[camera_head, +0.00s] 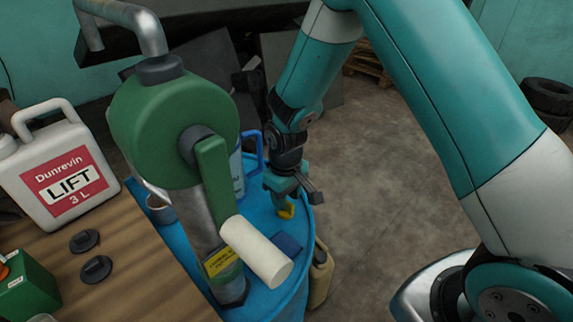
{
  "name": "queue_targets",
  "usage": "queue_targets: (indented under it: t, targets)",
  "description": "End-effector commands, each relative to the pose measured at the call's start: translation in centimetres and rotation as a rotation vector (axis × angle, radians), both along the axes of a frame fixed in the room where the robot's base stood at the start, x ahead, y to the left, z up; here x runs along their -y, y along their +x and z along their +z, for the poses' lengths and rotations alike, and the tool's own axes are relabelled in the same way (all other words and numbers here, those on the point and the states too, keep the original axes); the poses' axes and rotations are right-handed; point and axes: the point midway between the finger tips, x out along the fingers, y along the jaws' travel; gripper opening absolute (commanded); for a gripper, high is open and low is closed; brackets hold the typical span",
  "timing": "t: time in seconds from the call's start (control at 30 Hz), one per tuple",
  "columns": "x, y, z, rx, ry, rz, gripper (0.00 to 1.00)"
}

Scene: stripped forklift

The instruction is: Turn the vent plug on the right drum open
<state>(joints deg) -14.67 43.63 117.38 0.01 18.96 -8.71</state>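A blue drum (285,303) stands at the right end of the wooden bench, and it is the only drum I can make out. A small yellow plug (287,211) shows on its top, right of the pump. My gripper (284,205) points down at the yellow plug from above, its tips at or very close to it. The gripper partly hides the plug, so I cannot tell whether the fingers touch it or are closed on it. The plug's turned position is also too small to read.
A green hand pump (165,120) with a cream crank grip (257,252) rises left of my gripper. A blue-handled jug (252,150) stands behind. A white LIFT can (62,165) and two black caps (96,269) are on the bench (150,285).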

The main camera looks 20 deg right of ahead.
Motion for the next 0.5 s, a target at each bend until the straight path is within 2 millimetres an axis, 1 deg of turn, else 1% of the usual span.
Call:
queue_targets:
  t: [0.3,0.4,0.5]
  targets:
    - [0.0,0.1,8.1,0.01,0.002,0.0,0.38]
    - [0.0,0.1,10.5,0.009,0.002,0.0,0.38]
    - [0.0,0.1,12.4,0.006,0.001,0.0,0.38]
